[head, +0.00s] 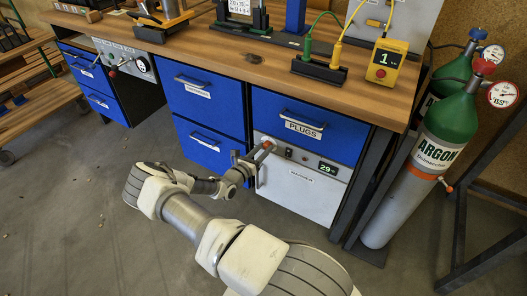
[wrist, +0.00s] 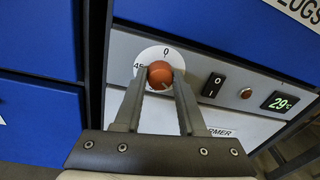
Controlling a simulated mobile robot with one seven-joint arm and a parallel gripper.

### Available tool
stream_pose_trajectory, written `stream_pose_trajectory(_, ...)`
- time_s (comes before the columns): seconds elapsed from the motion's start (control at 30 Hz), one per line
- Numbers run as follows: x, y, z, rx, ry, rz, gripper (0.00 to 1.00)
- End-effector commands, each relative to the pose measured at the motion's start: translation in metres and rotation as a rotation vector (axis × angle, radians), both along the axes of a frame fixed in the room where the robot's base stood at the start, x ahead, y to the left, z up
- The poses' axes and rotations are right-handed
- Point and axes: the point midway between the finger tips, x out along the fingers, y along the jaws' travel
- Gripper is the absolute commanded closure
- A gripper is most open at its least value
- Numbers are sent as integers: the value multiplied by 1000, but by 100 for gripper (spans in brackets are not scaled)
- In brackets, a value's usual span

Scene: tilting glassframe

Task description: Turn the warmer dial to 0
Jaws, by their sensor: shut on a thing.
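The warmer (head: 300,185) is a light grey front panel under the PLUGS drawer. Its dial (wrist: 160,71) is an orange-red round knob on a white scale disc (wrist: 149,53). My gripper (wrist: 159,80) is shut on the dial, one finger on each side. In the head view my gripper (head: 256,156) reaches the panel's upper left and mostly hides the dial.
Right of the dial are a black rocker switch (wrist: 213,84), a small orange-red button (wrist: 246,93) and a display reading 29 °C (wrist: 279,101). Blue drawers (head: 207,98) stand to the left. An argon cylinder (head: 416,175) stands at the right. The floor in front is clear.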

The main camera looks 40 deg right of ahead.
Motion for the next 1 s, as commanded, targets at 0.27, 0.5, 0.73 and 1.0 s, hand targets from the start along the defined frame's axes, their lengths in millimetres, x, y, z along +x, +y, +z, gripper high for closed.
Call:
stream_pose_trajectory(0.27, 0, 0, -3, -101, 244, -2, 100)
stream_pose_trajectory(0.5, 1, 0, -4, -188, 455, 0, 100)
stream_pose_trajectory(0.73, 1, 1, -4, -271, 656, 0, 100)
stream_pose_trajectory(1.0, 1, 1, -5, -371, 893, 0, 100)
